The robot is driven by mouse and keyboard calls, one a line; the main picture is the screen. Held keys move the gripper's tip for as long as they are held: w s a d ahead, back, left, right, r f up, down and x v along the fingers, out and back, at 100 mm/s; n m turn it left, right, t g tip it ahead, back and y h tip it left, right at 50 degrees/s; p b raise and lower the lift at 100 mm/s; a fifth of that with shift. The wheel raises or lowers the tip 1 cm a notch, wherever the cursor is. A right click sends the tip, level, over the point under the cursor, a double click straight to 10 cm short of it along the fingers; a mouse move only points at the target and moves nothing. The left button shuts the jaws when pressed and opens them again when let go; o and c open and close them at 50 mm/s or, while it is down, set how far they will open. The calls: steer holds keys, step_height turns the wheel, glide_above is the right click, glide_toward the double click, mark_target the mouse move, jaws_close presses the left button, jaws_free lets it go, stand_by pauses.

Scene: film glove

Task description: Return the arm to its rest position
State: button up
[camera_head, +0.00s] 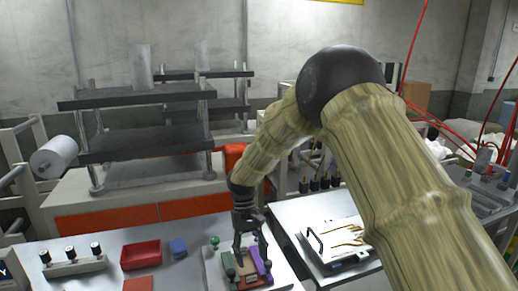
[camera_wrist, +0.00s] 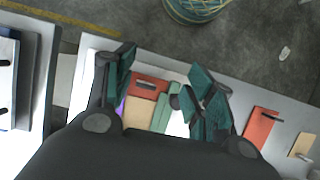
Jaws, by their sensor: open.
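My arm reaches from the right of the head view, bent at a dark elbow joint, down to the work table. My gripper (camera_head: 250,238) points down over a small group of coloured pieces on the table. In the wrist view my gripper (camera_wrist: 162,70) has its two teal-padded fingers spread apart, with nothing held between them. Below and between the fingers lie a reddish-brown piece (camera_wrist: 147,86), green strips (camera_wrist: 162,115) and a purple edge. The head view shows a purple piece (camera_head: 262,259) beside the gripper. Whether the fingers touch any piece cannot be told.
A second table (camera_head: 300,213) with a tool tray is to the right. A dark-shelved rack (camera_head: 140,143) rises behind. Red cables hang at the right.

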steer(key=shift+y, duration=0.4)
steer(key=s+d+f, duration=0.1)
steer(key=f, duration=0.2)
steer(key=s+d+f, duration=0.1)
steer(key=f, duration=0.3)
steer(key=d+f, duration=0.1)
steer(key=f, duration=0.2)
steer(key=shift+s+d+f, duration=0.15)
steer(key=shift+s+f, duration=0.2)
steer(key=shift+s, duration=0.05)
steer(key=s+d+f+m+t+y+b, duration=0.1)
steer(key=s+d+f, duration=0.3)
steer(key=s+f, duration=0.4)
steer(key=s+d+f+m+t+b, duration=0.1)
steer(key=s+d+f, duration=0.4)
steer(key=f, duration=0.6)
steer(key=s+d+f, duration=0.2)
steer(key=s+d, duration=0.2)
steer(key=s, duration=0.5)
steer(key=s+d+f+m+t+b, duration=0.1)
steer(key=s+d, duration=0.3)
steer(key=s, duration=0.6)
steer(key=s+d+f+m+t, duration=0.1)
steer(key=s+d+f, duration=0.2)
steer(key=s, duration=0.6)
steer(key=shift+s+d+f+b, duration=0.15)
steer(key=shift+d+f+b, duration=0.15)
steer(key=shift+d, duration=0.55)
